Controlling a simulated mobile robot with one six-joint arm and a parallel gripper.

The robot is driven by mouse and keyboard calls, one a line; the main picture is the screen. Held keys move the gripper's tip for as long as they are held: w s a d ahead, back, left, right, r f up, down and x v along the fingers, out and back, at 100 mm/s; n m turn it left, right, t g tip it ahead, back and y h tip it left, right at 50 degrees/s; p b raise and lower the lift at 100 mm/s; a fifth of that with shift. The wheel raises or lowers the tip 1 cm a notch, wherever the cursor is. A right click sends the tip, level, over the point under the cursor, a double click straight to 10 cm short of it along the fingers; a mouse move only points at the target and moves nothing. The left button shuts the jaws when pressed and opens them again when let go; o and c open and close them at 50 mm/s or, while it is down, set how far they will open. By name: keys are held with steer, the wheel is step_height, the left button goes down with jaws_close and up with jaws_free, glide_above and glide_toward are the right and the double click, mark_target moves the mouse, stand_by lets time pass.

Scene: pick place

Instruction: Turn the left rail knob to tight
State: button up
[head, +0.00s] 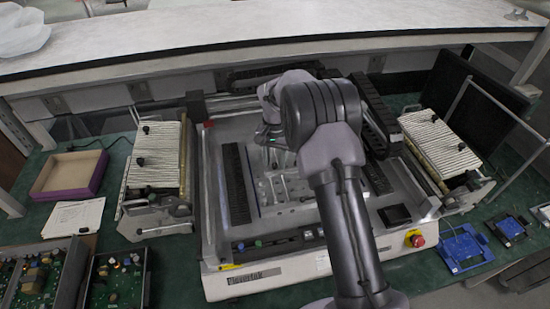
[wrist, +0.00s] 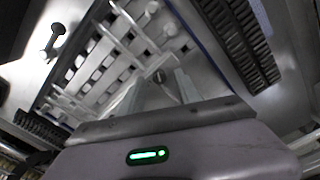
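The machine (head: 222,272) is a pale metal unit with an open bed of rails. My gripper (head: 270,135) is over the back part of this bed, partly hidden by my arm. In the wrist view my gripper (wrist: 166,84) has two pale fingers, apart at the tips, with nothing held. A small dark round knob or screw head (wrist: 158,76) shows between and beyond the fingertips; I cannot tell whether it touches them. A black knob on a stalk (wrist: 58,29) is at upper left in the wrist view. Which one is the left rail knob, and its setting, I cannot tell.
Ribbed feeder racks stand left (head: 155,155) and right (head: 440,145) of the machine. Dark ribbed strips (head: 235,185) run along the bed. A red stop button (head: 416,240) is at its front right. Circuit boards (head: 35,280) and a purple-edged tray (head: 70,175) lie at left.

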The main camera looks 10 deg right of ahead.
mark_target(275, 164)
step_height(275, 164, up, 18)
steer(key=p, duration=0.4)
steer(key=shift+f, duration=0.25)
steer(key=shift+f, duration=0.1)
